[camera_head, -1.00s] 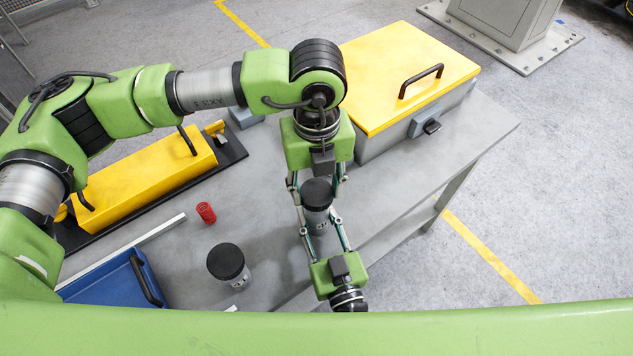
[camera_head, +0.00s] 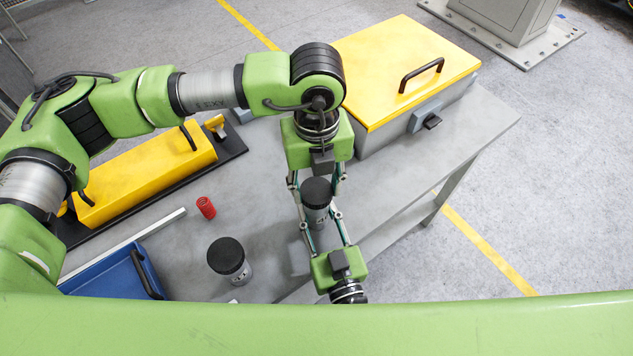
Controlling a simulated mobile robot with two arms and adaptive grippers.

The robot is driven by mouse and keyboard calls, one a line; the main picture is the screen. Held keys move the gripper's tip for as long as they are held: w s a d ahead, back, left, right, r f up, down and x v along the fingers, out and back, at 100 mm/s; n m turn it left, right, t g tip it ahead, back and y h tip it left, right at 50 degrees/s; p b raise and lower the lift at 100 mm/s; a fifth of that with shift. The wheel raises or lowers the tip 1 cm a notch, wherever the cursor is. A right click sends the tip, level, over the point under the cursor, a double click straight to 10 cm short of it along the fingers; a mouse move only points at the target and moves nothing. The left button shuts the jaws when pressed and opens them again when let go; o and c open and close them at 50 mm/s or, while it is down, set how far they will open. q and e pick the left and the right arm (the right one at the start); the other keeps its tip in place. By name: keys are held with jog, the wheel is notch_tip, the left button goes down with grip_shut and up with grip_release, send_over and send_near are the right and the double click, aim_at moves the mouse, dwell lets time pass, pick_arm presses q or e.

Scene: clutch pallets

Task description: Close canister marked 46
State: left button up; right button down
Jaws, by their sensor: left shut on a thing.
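A grey canister (camera_head: 316,217) with a black lid (camera_head: 316,190) stands upright near the table's front edge, between my two grippers. My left gripper (camera_head: 317,186) comes from the far side and is shut on the canister at its lid. My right gripper (camera_head: 321,222) comes from the near side, with its fingers on either side of the canister's body; whether they press on it is unclear. A second grey canister (camera_head: 239,276) with a black lid (camera_head: 226,254) stands to the left. The markings on both are too small to read.
A red ribbed cylinder (camera_head: 206,207) stands near a metal strip (camera_head: 125,243). A blue crate (camera_head: 108,277) is at lower left. A long yellow case (camera_head: 150,178) and a large yellow-lidded box (camera_head: 375,75) with black handles flank my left arm. The grey table (camera_head: 460,130) is bare at right.

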pick_arm(q)
jog(key=shift+f, duration=0.3)
